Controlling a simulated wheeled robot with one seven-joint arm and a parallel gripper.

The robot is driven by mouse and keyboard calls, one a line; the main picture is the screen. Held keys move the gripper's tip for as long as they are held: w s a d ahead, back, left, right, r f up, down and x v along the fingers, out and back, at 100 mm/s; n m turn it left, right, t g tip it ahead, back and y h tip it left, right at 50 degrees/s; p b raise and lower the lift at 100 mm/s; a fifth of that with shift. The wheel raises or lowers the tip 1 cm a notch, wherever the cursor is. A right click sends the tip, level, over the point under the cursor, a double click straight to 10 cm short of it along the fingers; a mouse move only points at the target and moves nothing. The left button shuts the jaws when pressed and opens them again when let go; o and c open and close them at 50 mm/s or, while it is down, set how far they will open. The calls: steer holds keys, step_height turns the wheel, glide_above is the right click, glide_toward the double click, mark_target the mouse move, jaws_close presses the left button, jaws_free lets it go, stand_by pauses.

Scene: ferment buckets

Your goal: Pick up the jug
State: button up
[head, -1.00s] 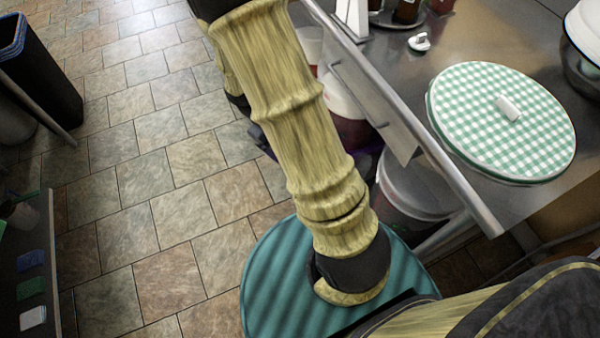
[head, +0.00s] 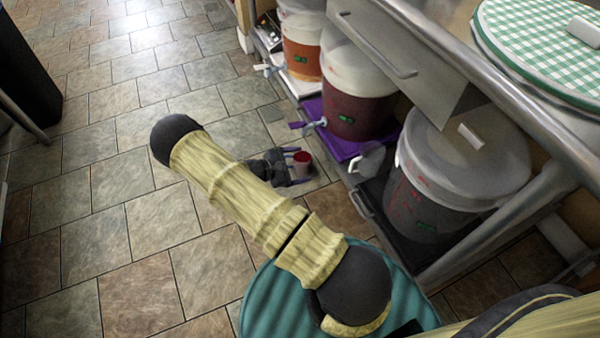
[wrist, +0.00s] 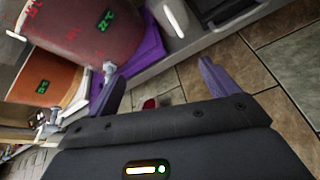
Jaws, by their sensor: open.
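A small cup-like jug, pale with dark red at its top (head: 302,159), is near the floor in front of the buckets in the head view. My gripper (head: 293,168) is low beside it, with its fingers around or just beside the jug; I cannot tell which. In the wrist view my gripper (wrist: 164,85) is open, with two purple fingers wide apart. A small red and pale patch (wrist: 151,103), probably the jug, shows between them, mostly hidden behind the gripper body.
A dark red bucket (head: 355,100) with a tap stands on a purple mat (head: 362,148). An orange bucket (head: 301,52) is behind it, and a lidded bucket (head: 432,195) is nearer. A steel counter with a drawer (head: 400,60) overhangs them.

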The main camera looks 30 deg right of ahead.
steer(key=w+f+n+t+b, duration=0.2)
steer(key=f+n+t+b, duration=0.1)
steer(key=f, duration=0.6)
steer(key=w+a+f+n+t+b, duration=0.1)
steer(key=f+n+t+b, duration=0.3)
steer(key=f+b, duration=0.4)
steer(key=w+a+f+n+t+b, duration=0.1)
steer(key=w+f+n+t+b, duration=0.2)
steer(key=f, duration=0.8)
steer(key=shift+w+f+n+t+h+b, duration=0.4)
steer(key=shift+n+b, duration=0.4)
steer(key=shift+b, duration=0.45)
steer(key=shift+w+a+f+n+t, duration=0.1)
steer(key=shift+w+f+n+t, duration=0.05)
steer(key=shift+f+n+t, duration=0.2)
